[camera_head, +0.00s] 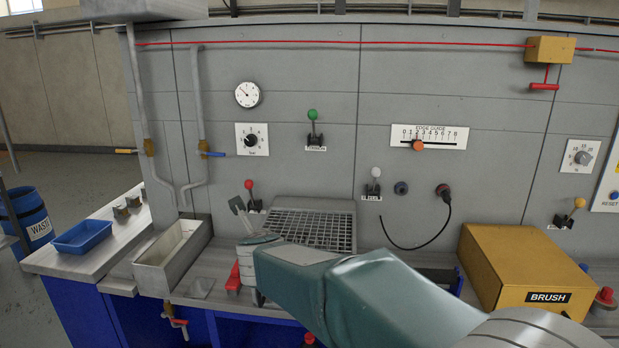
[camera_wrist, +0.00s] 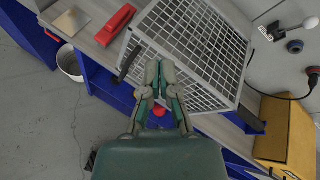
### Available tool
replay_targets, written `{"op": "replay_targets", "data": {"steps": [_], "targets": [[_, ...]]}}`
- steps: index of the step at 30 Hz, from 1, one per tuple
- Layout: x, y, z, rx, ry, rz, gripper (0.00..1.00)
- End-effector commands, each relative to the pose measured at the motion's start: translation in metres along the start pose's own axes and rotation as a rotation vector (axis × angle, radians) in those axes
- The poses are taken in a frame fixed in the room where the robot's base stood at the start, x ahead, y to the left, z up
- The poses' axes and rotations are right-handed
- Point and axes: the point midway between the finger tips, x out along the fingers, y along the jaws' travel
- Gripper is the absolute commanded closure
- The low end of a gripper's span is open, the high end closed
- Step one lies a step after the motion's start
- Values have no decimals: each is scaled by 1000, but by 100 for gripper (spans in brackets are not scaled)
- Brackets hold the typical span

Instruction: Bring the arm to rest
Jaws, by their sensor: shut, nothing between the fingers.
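My gripper (camera_wrist: 158,72) shows in the wrist view with its two fingers together and nothing between them. It hangs over the front edge of the bench, in front of the metal grid (camera_wrist: 195,48). The arm hides part of the bench front. I cannot tell whether the gripper touches the grid.
A red handle-like piece (camera_wrist: 116,24) lies left of the grid. A yellow brush box (camera_head: 522,268) stands at the right. A metal trough (camera_head: 172,262) and a blue tray (camera_head: 82,236) are at the left. Levers, including a red-knobbed one (camera_head: 250,190), project from the grey panel.

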Motion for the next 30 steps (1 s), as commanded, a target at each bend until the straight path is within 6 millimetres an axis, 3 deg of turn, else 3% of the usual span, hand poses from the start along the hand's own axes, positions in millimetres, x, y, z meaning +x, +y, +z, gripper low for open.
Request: {"op": "replay_targets", "data": {"steps": [1,5,11,17,21,24,27,30], "targets": [[-17,-18,4,-124,-51,11,100],[-59,-42,4,-485,-157,57,100],[-127,-59,-33,-1062,-239,144,100],[-194,-62,-108,-1629,-223,298,100],[-241,-64,-178,-1987,-161,479,100],[-272,-67,-224,-2186,-106,633,100],[-294,-70,-258,-2310,-63,764,100],[-306,-72,-274,-2368,-41,840,100]]}}
